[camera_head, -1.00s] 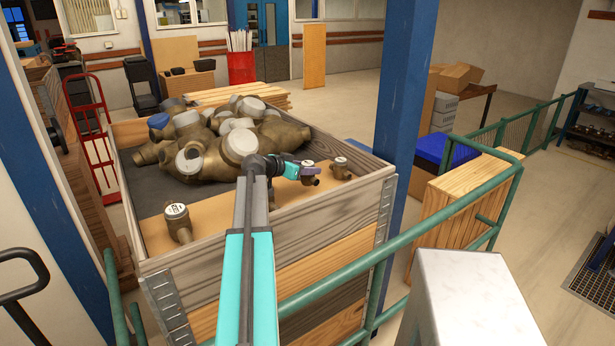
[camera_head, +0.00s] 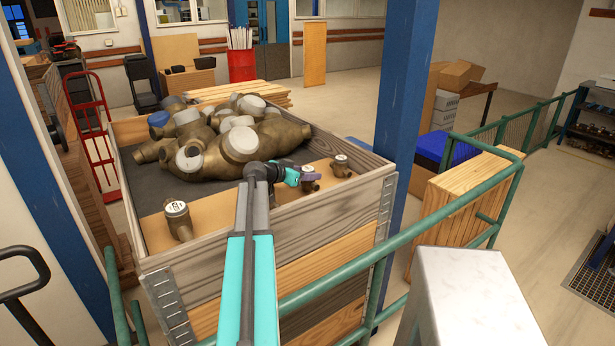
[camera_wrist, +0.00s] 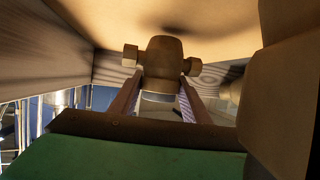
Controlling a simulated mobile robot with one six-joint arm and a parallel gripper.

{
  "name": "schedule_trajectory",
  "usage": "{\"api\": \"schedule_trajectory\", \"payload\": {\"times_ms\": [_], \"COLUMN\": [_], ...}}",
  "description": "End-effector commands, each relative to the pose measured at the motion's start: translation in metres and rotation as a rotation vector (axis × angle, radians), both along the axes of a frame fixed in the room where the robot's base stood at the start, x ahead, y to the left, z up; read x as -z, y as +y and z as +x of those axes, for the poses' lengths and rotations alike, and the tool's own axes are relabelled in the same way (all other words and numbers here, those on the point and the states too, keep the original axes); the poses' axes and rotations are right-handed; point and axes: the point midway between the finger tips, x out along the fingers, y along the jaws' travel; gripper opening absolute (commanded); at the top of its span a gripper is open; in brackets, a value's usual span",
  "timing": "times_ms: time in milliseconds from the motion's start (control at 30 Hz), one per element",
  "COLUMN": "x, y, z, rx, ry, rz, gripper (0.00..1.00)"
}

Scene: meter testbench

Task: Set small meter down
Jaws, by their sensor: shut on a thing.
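A small brass meter (camera_head: 311,185) with a pale cap is held by my gripper (camera_head: 304,177) over the tan board in the wooden crate. In the wrist view, the two fingers (camera_wrist: 160,98) are shut on the small meter (camera_wrist: 165,58) from both sides; its brown body shows between and beyond them. It is close to the board (camera_wrist: 220,22); I cannot tell if it touches. Two similar small meters stand on the board, one at the left (camera_head: 179,222) and one just right of my gripper (camera_head: 340,166).
The crate (camera_head: 330,225) has raised wooden walls around the board. A heap of large brass meters (camera_head: 235,145) fills its back. Bare board (camera_head: 225,202) lies between the left meter and my arm. A green railing (camera_head: 430,230) and blue post (camera_head: 400,110) stand near the crate.

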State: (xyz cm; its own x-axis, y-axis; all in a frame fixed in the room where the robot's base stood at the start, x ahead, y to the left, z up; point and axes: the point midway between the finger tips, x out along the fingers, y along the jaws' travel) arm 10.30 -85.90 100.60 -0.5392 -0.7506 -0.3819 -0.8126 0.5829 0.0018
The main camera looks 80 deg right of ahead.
Motion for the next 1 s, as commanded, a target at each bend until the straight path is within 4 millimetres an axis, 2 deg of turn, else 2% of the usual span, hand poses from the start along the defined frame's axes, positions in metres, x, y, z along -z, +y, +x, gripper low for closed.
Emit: {"api": "schedule_trajectory", "payload": {"times_ms": [767, 800, 900, 1000], "x": [0.0065, 0.0076, 0.0077, 0.0077], "y": [-0.0004, -0.0001, -0.0001, -0.0001], "z": [-0.001, -0.001, -0.0011, -0.0012], "rx": [0.001, 0.001, 0.001, 0.001], "ry": [0.001, 0.0, 0.0, 0.0], "rz": [-0.001, 0.0, 0.0, 0.0], "gripper": [0.06, 0.44, 0.61, 0.61]}}
